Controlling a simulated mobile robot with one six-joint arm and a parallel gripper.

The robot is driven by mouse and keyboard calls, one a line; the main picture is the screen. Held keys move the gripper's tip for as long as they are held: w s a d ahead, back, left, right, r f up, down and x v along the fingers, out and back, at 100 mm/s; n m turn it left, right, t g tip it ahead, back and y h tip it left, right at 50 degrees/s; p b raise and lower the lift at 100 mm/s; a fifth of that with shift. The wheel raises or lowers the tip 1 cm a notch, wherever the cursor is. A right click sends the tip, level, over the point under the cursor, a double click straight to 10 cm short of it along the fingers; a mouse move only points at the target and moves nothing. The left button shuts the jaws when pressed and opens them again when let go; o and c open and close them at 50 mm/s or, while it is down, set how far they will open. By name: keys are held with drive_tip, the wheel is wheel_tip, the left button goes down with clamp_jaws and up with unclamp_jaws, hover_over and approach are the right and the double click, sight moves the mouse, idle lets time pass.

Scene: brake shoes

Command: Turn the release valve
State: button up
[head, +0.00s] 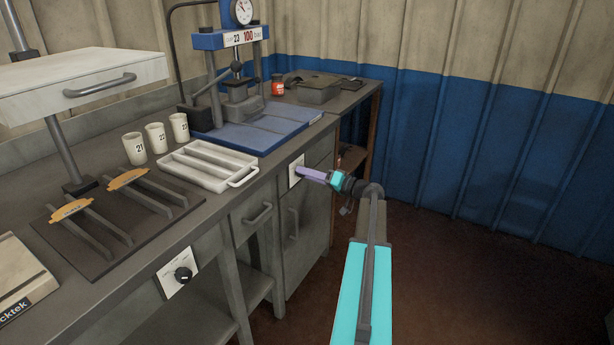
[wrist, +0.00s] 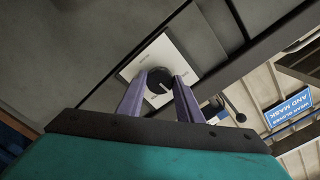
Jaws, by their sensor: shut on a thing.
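The release valve is a round black knob (wrist: 160,80) on a white square plate (wrist: 187,49) in the wrist view. A short pale mark shows on the knob's face. In the head view the plate (head: 292,175) sits on the cabinet front below the press, and my gripper hides the knob. My gripper (head: 301,171) reaches the plate from the right. In the wrist view its two purple fingers (wrist: 160,77) stand on either side of the knob, shut on it.
A second black knob (head: 183,275) on a white plate is on the cabinet front at lower left. The blue press (head: 232,40), a white slotted tray (head: 195,178) and several numbered cups (head: 156,138) stand on the bench. Open floor (head: 480,260) lies to the right.

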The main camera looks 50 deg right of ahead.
drive_tip(key=shift+m+p, duration=1.75)
drive_tip(key=shift+m, duration=3.25)
drive_tip(key=o, duration=1)
drive_tip(key=shift+o, duration=0.2)
drive_tip(key=shift+s, duration=0.2)
drive_tip(key=v, duration=1.3)
drive_tip(key=shift+s, duration=0.3)
